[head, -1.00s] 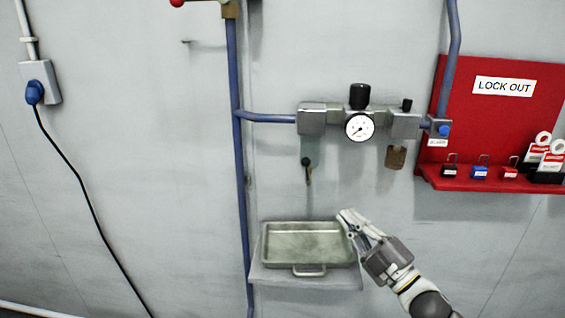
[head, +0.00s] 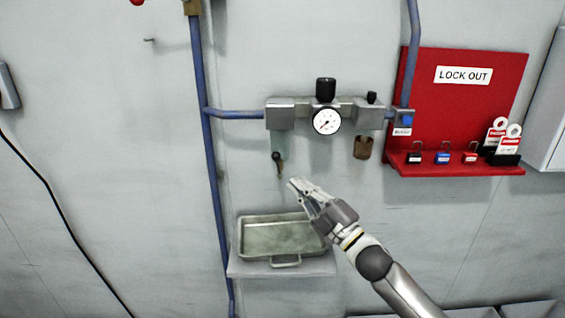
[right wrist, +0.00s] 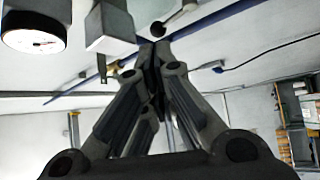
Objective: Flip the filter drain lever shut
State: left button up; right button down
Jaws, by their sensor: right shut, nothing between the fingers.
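The drain lever (head: 279,165) hangs below the left block of the filter unit (head: 281,113) on the wall. In the right wrist view my right gripper's fingers (right wrist: 153,52) meet at the tips. A dark ball-ended lever (right wrist: 180,17) shows above them there; I cannot tell for sure that it is the drain lever. My left gripper is not in view.
A metal tray (head: 282,240) sits on a shelf below the unit, close under my right gripper. The gauge (head: 326,121) and a brown bowl (head: 363,147) are to the right. A red lockout board (head: 460,110) is further right. A blue pipe (head: 211,180) runs down on the left.

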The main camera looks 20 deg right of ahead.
aim_at(278, 165)
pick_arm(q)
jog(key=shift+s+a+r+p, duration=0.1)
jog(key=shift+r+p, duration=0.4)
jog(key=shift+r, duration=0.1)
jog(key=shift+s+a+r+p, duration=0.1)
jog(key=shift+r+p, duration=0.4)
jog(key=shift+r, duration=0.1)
pick_arm(e)
jog(key=x, duration=0.7)
jog(key=shift+w, duration=0.1)
